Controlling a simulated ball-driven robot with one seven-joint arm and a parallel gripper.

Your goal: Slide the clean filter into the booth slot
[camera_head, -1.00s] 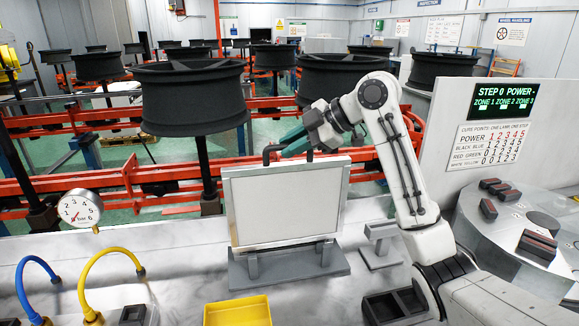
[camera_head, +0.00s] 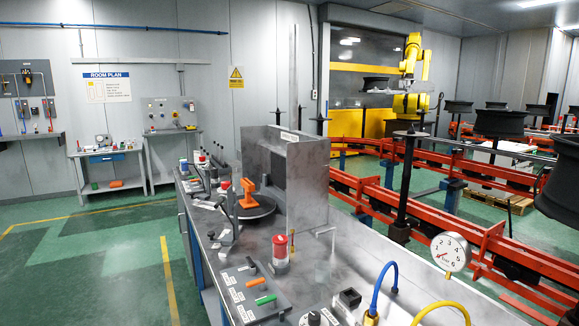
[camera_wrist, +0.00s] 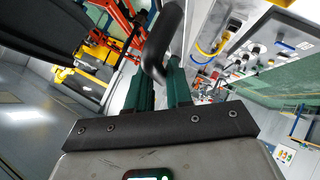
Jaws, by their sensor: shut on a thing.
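My gripper (camera_wrist: 161,78) shows in the wrist view, its green fingers shut on the dark curved handle (camera_wrist: 166,36) of the clean filter. The filter's panel cannot be made out clearly there. In the head view neither my gripper nor the filter is in sight. A grey, upright box-like booth (camera_head: 308,185) stands on the bench in the middle of the head view, with small labels on top and a dark inner face. Its slot cannot be clearly told from here.
An orange fixture (camera_head: 248,194) on a dark disc stands left of the booth. A red-topped cylinder (camera_head: 280,250), a switch panel (camera_head: 252,290), a dial gauge (camera_head: 451,252) and blue and yellow hoses stand along the bench (camera_head: 335,262). Red conveyor rails (camera_head: 440,190) with wheels on spindles run behind.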

